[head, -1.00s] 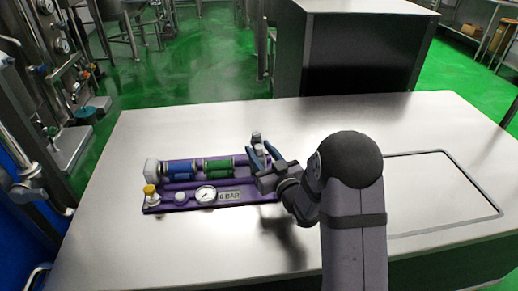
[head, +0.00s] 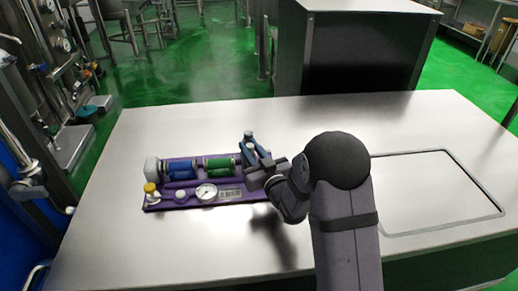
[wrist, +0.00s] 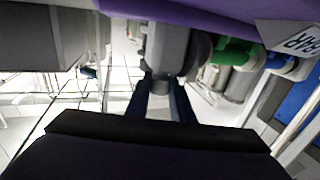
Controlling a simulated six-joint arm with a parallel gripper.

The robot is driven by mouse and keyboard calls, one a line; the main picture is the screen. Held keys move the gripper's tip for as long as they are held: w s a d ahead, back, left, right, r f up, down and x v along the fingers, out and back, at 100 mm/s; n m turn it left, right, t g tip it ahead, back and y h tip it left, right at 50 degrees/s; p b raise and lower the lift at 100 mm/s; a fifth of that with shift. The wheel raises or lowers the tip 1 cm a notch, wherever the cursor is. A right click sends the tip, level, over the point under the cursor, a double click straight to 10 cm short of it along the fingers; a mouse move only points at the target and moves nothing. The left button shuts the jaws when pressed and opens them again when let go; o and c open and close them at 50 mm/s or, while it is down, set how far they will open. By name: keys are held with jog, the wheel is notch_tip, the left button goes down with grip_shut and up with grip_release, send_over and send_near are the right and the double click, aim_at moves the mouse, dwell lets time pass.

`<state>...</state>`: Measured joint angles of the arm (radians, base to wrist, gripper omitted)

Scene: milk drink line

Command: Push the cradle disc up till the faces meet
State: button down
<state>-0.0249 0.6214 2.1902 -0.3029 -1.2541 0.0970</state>
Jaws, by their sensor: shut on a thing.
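A purple rig (head: 165,207) lies on the steel table, with a blue cylinder (head: 181,169) and a green cylinder (head: 218,167) in line along it. My gripper (head: 254,152) is at the rig's right end, beside the green cylinder. In the wrist view its two dark blue fingers (wrist: 162,100) are shut on a grey knob-like part (wrist: 161,86). Above it is a round grey body with a dark disc-like edge (wrist: 200,50), apparently the cradle disc, close to the green part (wrist: 232,52). In the head view the fingers largely hide this area. I cannot tell whether the faces touch.
A pressure gauge (head: 206,192), a yellow-capped fitting (head: 151,190) and a white block (head: 152,167) sit on the rig's left and front. The table (head: 320,115) is clear behind the rig. A dark outlined rectangle (head: 440,231) marks the table at right.

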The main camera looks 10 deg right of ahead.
aim_at(233, 157)
jog(key=a, duration=0.5)
jog(key=shift+a+b, duration=0.15)
jog(key=shift+b, duration=0.25)
jog(key=c, duration=1.5)
grip_release()
jog(key=shift+c, duration=0.2)
jog(key=shift+s, duration=0.1)
jog(key=shift+v, duration=3.6)
jog(key=shift+r, duration=0.1)
